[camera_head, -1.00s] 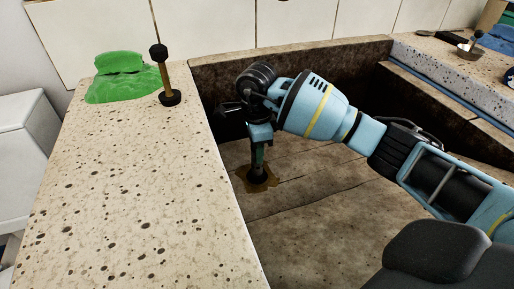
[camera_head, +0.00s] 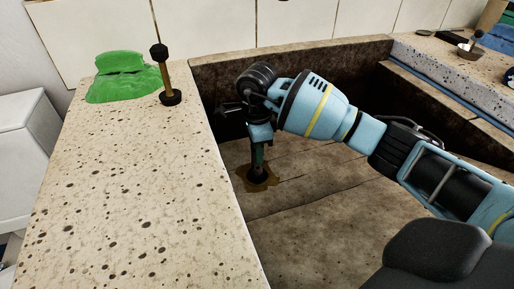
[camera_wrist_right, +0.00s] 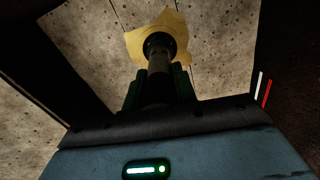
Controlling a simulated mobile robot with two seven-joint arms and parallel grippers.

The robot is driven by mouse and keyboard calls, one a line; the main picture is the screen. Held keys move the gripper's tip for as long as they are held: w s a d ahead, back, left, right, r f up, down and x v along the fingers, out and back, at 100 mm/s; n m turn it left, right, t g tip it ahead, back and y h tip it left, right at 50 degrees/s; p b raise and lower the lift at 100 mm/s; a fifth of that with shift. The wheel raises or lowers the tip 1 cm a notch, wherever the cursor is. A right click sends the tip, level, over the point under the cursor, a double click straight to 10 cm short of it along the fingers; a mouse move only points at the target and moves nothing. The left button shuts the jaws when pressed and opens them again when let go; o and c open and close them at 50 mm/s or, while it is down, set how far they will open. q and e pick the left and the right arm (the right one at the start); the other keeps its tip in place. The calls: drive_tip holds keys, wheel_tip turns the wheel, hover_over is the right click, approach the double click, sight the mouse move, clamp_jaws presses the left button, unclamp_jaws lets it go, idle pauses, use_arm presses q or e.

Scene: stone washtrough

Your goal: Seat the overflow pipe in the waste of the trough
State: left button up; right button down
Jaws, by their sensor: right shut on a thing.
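My right gripper (camera_head: 261,140) reaches down into the stone trough (camera_head: 312,215) and is shut on the overflow pipe (camera_head: 258,172). The pipe looks upright, with its dark lower end down at a yellow-brown patch (camera_head: 273,186) on the trough floor. In the right wrist view, the pipe (camera_wrist_right: 158,62) runs from between the fingers (camera_wrist_right: 157,90) to a round black end over this patch (camera_wrist_right: 180,30). The waste itself is hidden by the pipe end, and I cannot tell whether the pipe is in it. My left gripper is not in view.
A brass-coloured rod with black ends (camera_head: 165,75) stands on the speckled ledge (camera_head: 130,180) left of the trough, beside a green cloth-like heap (camera_head: 120,80). The trough's back wall (camera_head: 300,65) is close behind my gripper.

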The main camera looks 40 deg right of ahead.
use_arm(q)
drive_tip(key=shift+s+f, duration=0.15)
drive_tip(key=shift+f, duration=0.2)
use_arm(e)
drive_tip(key=shift+f, duration=0.8)
drive_tip(key=shift+c, duration=1.2)
unclamp_jaws()
drive_tip(key=shift+r, duration=0.15)
drive_tip(key=shift+r+p, duration=2.45)
drive_tip(key=shift+r, duration=1.75)
drive_tip(key=shift+r+p, duration=0.4)
drive_tip(key=shift+r, duration=0.3)
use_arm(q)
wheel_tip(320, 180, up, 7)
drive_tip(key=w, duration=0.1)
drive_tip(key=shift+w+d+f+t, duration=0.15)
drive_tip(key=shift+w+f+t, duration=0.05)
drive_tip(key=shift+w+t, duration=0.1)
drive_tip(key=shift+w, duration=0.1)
